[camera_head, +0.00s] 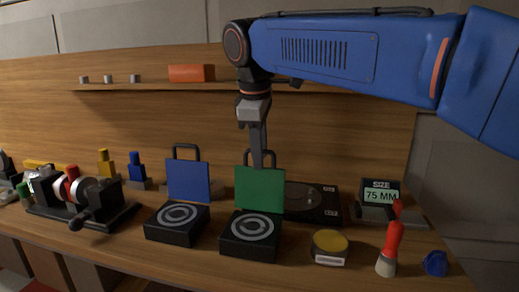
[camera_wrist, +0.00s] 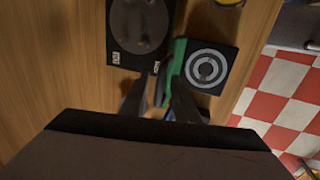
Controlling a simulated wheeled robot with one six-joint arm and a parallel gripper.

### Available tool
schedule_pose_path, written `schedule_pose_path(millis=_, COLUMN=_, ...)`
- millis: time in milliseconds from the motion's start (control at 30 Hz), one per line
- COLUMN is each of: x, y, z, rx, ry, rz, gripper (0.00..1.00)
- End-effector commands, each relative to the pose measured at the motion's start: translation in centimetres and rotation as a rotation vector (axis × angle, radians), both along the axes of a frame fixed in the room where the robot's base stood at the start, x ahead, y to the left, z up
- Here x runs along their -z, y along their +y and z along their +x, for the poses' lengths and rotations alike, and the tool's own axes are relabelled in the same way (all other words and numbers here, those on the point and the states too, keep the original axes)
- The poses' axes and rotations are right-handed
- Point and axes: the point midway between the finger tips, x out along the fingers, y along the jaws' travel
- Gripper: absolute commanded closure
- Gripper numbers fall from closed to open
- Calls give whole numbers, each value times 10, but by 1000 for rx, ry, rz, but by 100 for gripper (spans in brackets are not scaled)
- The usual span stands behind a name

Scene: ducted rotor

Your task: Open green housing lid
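The green lid (camera_head: 259,190) stands upright at the back edge of its black housing (camera_head: 235,247), which has pale concentric rings on top. A black loop handle (camera_head: 274,157) rises from the lid's top edge. My gripper (camera_head: 257,162) points down at this handle, in front of or around it. In the wrist view, my gripper (camera_wrist: 161,80) has its two fingers apart, with a dark piece, seemingly the handle, between them. The green lid (camera_wrist: 178,60) shows just beyond the fingertips. Whether either finger touches the handle is hard to tell.
A blue lid (camera_head: 188,180) stands upright on a similar housing (camera_head: 177,224) to the left. A black turntable-like unit (camera_head: 312,203) lies behind the green lid. A yellow-topped tin (camera_head: 330,247), a red-handled brush (camera_head: 391,245) and a size display (camera_head: 380,192) stand to the right.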

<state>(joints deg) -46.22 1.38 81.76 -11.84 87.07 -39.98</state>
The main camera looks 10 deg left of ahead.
Motion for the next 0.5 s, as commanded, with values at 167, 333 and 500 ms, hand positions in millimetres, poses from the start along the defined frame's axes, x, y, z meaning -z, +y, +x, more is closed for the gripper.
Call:
schedule_pose_path(millis=167, x=-9, y=1, z=-2, rx=-1, ry=-1, rz=2, gripper=72)
schedule_pose_path(millis=333, x=-36, y=2, z=-9, rx=-1, ry=-2, rz=2, gripper=72)
schedule_pose_path(millis=500, x=-69, y=3, z=-18, rx=-2, ry=-2, rz=2, gripper=72)
